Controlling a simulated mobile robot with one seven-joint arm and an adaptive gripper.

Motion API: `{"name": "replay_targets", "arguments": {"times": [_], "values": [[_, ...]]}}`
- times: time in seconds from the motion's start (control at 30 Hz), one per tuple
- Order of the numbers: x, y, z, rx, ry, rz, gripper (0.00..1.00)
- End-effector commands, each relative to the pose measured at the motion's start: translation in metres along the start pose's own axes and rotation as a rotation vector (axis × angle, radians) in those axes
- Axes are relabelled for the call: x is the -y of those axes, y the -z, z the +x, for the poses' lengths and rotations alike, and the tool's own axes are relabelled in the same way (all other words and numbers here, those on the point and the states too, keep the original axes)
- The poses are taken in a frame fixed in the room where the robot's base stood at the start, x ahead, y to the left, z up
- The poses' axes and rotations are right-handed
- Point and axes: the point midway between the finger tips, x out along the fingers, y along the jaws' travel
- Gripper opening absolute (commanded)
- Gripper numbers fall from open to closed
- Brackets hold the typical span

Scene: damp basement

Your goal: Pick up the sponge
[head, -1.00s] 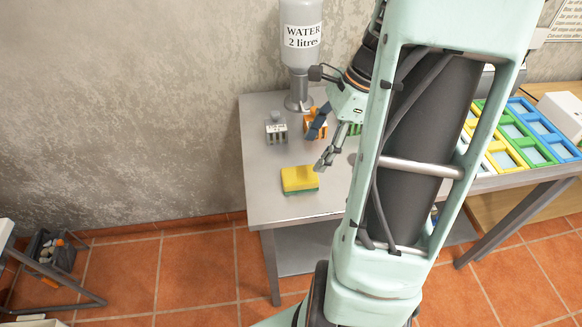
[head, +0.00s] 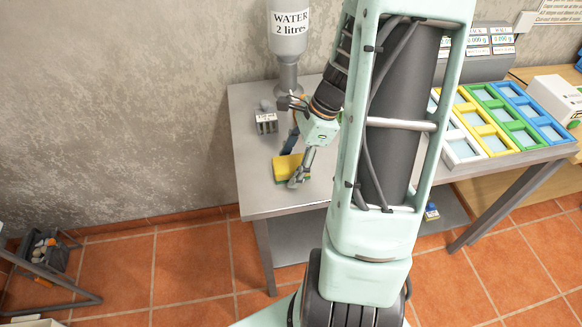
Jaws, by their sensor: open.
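A yellow sponge (head: 285,167) with a green underside lies on the grey metal table (head: 262,202), left of my arm. My gripper (head: 295,174) is low over the table at the sponge's right end, with its fingers overlapping that end in the head view. The gripper is open. Its near finger hides part of the sponge, and I cannot tell whether the fingers touch it.
A water bottle (head: 289,38) on a stand is behind the gripper. A small grey-white block (head: 266,123) stands at the back left of the table. Coloured trays (head: 508,115) and a scale display (head: 490,42) are at the right. The table's front left is clear.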

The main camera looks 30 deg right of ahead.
Motion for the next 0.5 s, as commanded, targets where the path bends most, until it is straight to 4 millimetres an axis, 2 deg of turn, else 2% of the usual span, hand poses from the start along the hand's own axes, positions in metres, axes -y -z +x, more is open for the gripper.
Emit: {"name": "replay_targets", "arguments": {"times": [0.1, 0.43, 0.5], "values": [[0.0, 0.0, -0.0003, 0.0, 0.0, 0.0, 0.64], [0.0, 0.0, -0.0006, 0.0, 0.0, 0.0, 0.27], [0.0001, 0.0, -0.0006, 0.0, 0.0, 0.0, 0.27]]}}
